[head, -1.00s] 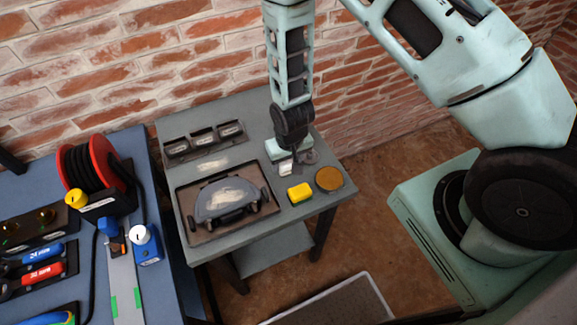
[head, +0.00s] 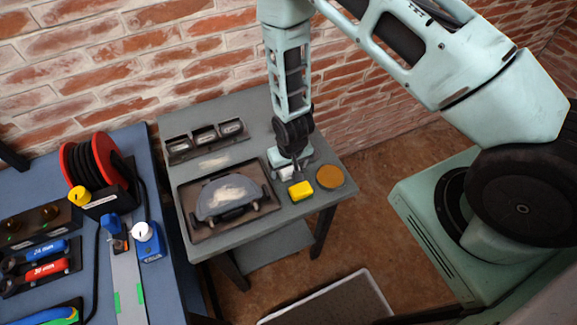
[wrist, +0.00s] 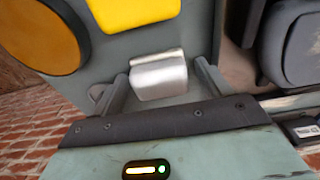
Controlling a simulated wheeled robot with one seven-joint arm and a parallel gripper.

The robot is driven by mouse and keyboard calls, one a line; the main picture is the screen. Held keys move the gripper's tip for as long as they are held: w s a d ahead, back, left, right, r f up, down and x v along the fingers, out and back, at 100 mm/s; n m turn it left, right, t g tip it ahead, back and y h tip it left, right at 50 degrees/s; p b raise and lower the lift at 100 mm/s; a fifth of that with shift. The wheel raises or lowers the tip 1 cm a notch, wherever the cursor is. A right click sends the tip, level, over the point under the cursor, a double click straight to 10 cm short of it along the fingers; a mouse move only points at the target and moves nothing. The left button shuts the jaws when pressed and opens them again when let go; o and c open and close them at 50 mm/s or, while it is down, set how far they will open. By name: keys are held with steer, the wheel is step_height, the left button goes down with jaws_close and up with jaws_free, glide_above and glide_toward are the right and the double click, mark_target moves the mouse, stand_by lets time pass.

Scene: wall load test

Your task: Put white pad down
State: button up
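The white pad (wrist: 158,77) is a small pale block between the two fingers of my gripper (wrist: 161,82) in the wrist view. The fingers stand apart with a narrow gap on each side of it, so my gripper looks open around it. In the head view the white pad (head: 287,173) is just behind the yellow pad, partly hidden by my gripper (head: 297,170). It appears to be at the grey table top (head: 215,162), though its contact with the surface is hard to tell.
The yellow pad (head: 300,190) and an orange-brown disc (head: 331,176) lie close by. A dark tray with a grey handled tool (head: 230,197) is to the left. A row of dark holders (head: 206,138) stands behind. The brick wall (head: 200,60) backs the table.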

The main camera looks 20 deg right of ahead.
step_height(320, 180, up, 12)
steer(key=s+b, duration=0.1)
steer(key=b, duration=0.2)
step_height(320, 180, up, 12)
steer(key=n+g+y, duration=0.1)
steer(key=n+y, duration=0.1)
steer(key=n, duration=0.1)
glide_above(291, 170)
steer(key=s+a, duration=0.7)
steer(key=s+r+n+h, duration=0.1)
steer(key=s+r+n, duration=0.3)
steer(key=s+r, duration=0.5)
steer(key=shift+s+d+r+n, duration=0.3)
steer(key=shift+s+r+n, duration=0.1)
steer(key=shift+s, duration=0.85)
